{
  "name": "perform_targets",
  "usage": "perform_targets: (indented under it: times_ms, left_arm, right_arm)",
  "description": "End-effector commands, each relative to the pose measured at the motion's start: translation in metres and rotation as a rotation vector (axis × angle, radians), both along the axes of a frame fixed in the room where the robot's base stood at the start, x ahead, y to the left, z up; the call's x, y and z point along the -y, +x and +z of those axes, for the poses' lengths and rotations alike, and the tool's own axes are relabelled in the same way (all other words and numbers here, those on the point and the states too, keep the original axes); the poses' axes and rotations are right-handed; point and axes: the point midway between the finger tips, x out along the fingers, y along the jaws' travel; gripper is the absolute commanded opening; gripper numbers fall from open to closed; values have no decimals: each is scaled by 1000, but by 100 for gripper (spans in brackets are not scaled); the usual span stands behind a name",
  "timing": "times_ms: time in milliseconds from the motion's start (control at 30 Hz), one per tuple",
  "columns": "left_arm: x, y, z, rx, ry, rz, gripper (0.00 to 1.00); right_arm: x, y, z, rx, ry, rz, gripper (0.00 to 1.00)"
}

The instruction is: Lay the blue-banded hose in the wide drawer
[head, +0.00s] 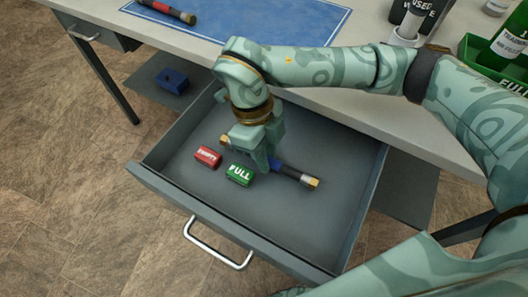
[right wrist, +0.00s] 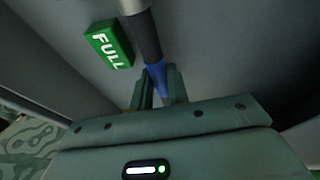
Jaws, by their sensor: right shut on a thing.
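The wide drawer (head: 318,222) is pulled open under the bench in the head view. The dark hose (head: 298,175) with brass-coloured ends and a blue band (head: 276,165) is inside the drawer's walls, low over its floor. I cannot tell whether it touches the floor. My right gripper (head: 264,158) reaches down into the drawer and is shut on the hose at the blue band, hiding part of its middle. In the right wrist view the hose (right wrist: 147,38) runs up from between the fingers (right wrist: 159,88). My left gripper is in neither view.
A red block (head: 208,157) and a green FULL block (head: 240,174) lie in the drawer beside the hose. A green bin (head: 490,62) stands right. The drawer's right side is clear.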

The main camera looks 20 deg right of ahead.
Motion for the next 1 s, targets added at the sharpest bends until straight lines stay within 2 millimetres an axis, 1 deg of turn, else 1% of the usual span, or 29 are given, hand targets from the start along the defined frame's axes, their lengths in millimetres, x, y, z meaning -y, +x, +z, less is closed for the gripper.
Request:
perform_targets:
  times_ms: [33, 167, 567, 667, 700, 733, 767, 1000]
  left_arm:
    - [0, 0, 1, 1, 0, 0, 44]
    - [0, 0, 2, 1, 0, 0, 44]
    - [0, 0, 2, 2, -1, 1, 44]
    - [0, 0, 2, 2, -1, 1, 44]
    - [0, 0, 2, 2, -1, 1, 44]
    - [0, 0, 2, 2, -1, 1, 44]
    - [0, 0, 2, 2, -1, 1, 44]
    - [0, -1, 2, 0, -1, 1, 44]
  right_arm:
    - [0, 0, 3, 2, 0, 0, 0]
    - [0, 0, 3, 4, 0, 0, 0]
    - [0, 0, -9, 1, 0, -1, 0]
    - [0, 0, -9, 1, 0, -1, 0]
    - [0, 0, -9, 1, 0, -1, 25]
    - [0, 0, -9, 1, 0, -1, 33]
    - [0, 0, -9, 1, 0, -1, 39]
    - [0, 0, -9, 1, 0, 0, 39]
